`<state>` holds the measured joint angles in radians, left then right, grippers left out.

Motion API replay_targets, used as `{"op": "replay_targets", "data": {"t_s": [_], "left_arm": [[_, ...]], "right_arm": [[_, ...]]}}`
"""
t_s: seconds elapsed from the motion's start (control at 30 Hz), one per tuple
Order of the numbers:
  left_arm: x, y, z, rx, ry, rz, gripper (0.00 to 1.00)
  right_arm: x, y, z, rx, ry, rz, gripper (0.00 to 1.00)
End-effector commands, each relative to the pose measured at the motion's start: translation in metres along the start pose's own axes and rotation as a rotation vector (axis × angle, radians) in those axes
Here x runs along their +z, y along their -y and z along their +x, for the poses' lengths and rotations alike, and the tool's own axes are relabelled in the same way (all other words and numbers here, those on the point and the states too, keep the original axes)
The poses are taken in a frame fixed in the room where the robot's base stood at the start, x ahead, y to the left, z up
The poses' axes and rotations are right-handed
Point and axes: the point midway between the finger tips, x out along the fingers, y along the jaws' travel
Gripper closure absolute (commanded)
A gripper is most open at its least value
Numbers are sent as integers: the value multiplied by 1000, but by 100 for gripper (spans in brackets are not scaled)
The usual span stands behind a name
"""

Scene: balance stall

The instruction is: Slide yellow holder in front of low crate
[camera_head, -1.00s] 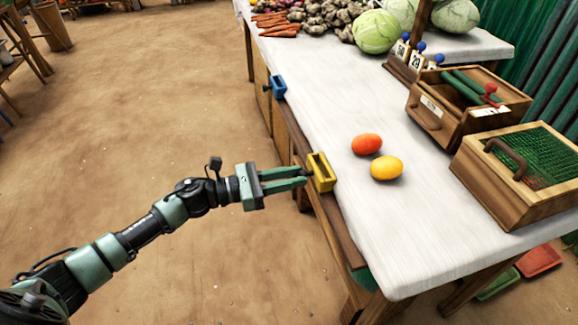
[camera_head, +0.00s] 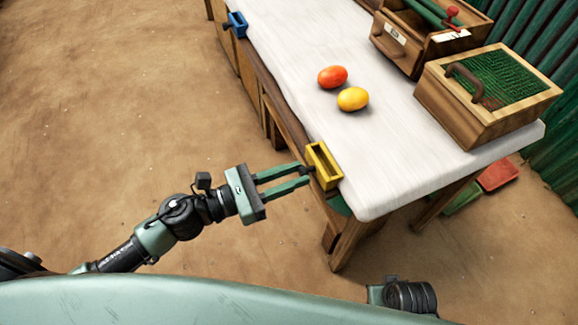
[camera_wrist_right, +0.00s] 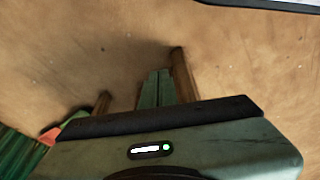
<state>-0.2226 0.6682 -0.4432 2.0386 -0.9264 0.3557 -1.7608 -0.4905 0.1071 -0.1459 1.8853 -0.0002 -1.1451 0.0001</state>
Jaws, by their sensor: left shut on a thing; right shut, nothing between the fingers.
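The yellow holder (camera_head: 323,167) is an open-topped box at the left edge of the table, close to its near corner. My left gripper (camera_head: 305,175) reaches it from the left and is shut on a small dark part at its outer side. A wooden crate with a green mesh top (camera_head: 475,120) stands on the table to the right of the holder. An open wooden crate (camera_head: 402,52) stands behind it. I cannot tell for sure which one is the low crate. My right gripper (camera_wrist_right: 155,88) is shut and empty in the wrist view, above the floor.
A red-orange egg-shaped thing (camera_head: 332,77) and a yellow one (camera_head: 353,99) lie on the white tabletop (camera_head: 400,165). A blue holder (camera_head: 236,24) sits farther along the same edge. Red (camera_head: 498,175) and green bins stand on the floor under the table.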

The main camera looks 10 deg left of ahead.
Motion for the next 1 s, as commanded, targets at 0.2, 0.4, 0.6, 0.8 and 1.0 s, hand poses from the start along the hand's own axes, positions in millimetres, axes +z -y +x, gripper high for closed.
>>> {"op": "replay_targets", "data": {"t_s": [0.2,0.4,0.6,0.8,1.0], "left_arm": [[-2,6,0,-14,-2,-6,100],[-2,5,0,-13,-2,-6,55],[-2,4,0,-9,-1,-5,55],[-4,4,-16,-7,-3,-7,55],[-4,4,-49,-9,-4,-8,55]], "right_arm": [[0,0,0,0,0,0,100],[0,0,0,-1,0,0,100],[0,1,0,-1,0,0,100],[-3,-1,-8,1,-4,2,100],[-11,-2,-28,3,-17,3,100]]}}
